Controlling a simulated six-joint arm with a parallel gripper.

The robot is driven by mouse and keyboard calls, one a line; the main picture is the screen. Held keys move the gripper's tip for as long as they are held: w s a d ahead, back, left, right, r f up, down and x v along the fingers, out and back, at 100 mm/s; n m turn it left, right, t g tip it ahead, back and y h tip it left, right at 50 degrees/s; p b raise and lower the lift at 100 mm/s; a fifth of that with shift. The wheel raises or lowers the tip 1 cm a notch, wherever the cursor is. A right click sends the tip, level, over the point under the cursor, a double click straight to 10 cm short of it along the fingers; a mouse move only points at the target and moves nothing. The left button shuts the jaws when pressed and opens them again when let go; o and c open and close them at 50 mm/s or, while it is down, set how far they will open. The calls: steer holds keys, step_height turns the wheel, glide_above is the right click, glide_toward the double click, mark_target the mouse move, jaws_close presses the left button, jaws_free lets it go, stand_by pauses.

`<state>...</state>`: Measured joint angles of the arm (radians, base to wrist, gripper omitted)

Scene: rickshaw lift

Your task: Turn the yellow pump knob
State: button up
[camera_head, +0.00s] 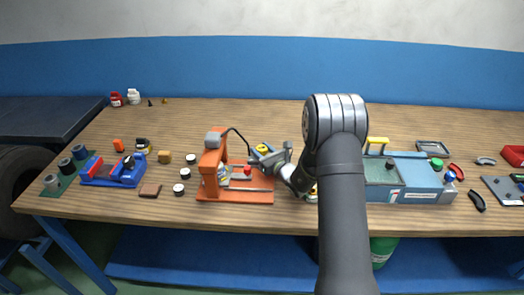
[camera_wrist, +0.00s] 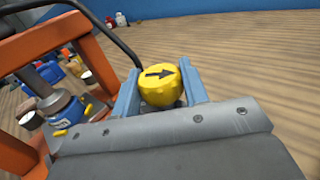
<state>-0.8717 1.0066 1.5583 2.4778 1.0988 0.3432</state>
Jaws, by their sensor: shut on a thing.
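The yellow pump knob (camera_wrist: 160,85) shows in the wrist view, round with a black arrow on its face pointing right. My gripper (camera_wrist: 160,92) has its two blue fingers on either side of it, shut on the knob. In the head view the knob (camera_head: 262,148) is a small yellow spot beside the orange press (camera_head: 212,165), and my gripper (camera_head: 265,158) reaches to it from the right. The orange press frame also fills the left of the wrist view (camera_wrist: 50,45). A black hose runs from the frame towards the knob. The knob's lower part is hidden by my gripper.
A blue-grey unit (camera_head: 425,178) with a yellow handle stands right of my arm. A blue vise (camera_head: 115,170) and several small dark-topped cylinders lie left of the press. Red and white bottles (camera_head: 133,97) stand at the back left. The table behind the press is mostly clear.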

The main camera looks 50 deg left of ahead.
steer(key=shift+m+t, duration=0.8)
steer(key=shift+t, duration=0.4)
steer(key=o, duration=1)
steer(key=shift+c, duration=0.2)
steer(key=v, duration=1.7)
steer(key=shift+s+d+r, duration=0.1)
steer(key=shift+d+r, duration=0.15)
steer(key=shift+r, duration=0.05)
